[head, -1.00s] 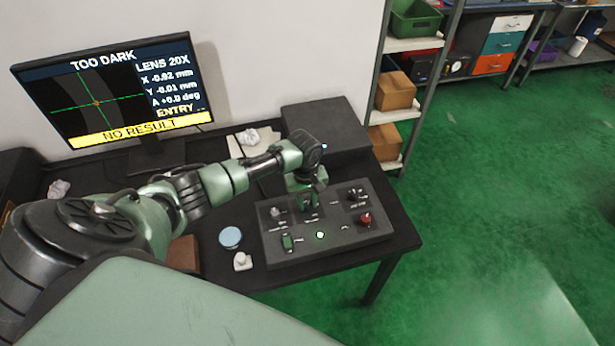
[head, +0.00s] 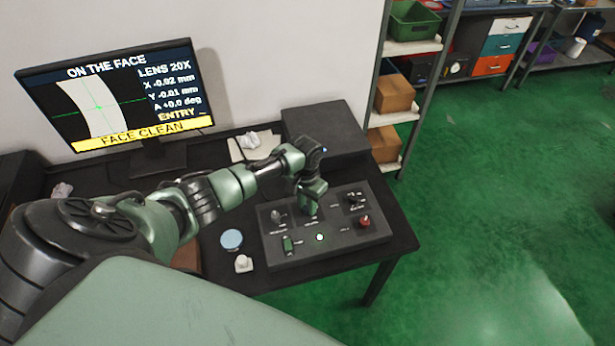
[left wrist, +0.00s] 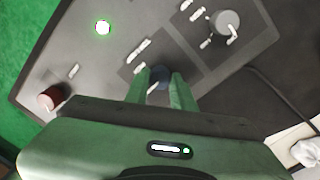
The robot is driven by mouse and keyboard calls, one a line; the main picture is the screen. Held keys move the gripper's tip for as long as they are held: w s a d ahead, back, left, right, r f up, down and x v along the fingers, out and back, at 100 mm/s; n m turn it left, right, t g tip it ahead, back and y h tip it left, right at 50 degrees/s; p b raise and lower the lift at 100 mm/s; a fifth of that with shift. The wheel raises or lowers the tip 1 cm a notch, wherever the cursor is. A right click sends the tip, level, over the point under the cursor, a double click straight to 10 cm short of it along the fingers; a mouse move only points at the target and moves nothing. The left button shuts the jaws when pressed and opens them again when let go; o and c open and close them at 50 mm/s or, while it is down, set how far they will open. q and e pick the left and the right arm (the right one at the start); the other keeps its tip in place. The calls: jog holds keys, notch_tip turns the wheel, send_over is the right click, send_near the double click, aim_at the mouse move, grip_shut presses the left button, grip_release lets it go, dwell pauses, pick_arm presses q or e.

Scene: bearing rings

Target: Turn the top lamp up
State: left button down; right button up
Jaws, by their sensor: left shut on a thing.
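The dark control box (head: 345,243) lies on the table in the head view, and its panel fills the top of the left wrist view (left wrist: 75,50). My left gripper (head: 312,212) points down at the middle of the box. In the left wrist view its two green fingers (left wrist: 160,85) are shut on a dark knob (left wrist: 158,73), mostly hidden between them. The knob's label cannot be read. The monitor (head: 105,95) shows a bright curved band, "ON THE FACE" and "FACE CLEAN". My right gripper is not in view.
A blue disc (head: 231,239) and a small white piece (head: 243,263) lie left of the box.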

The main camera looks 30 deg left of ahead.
aim_at(307, 207)
pick_arm(q)
jog(key=shift+m, duration=1.6)
jog(key=shift+r, duration=0.1)
jog(key=c, duration=1.2)
grip_release()
notch_tip(307, 207, up, 8)
jog(key=shift+a+f+b, duration=0.1)
jog(key=shift+a+b, duration=0.05)
jog(key=shift+b, duration=0.25)
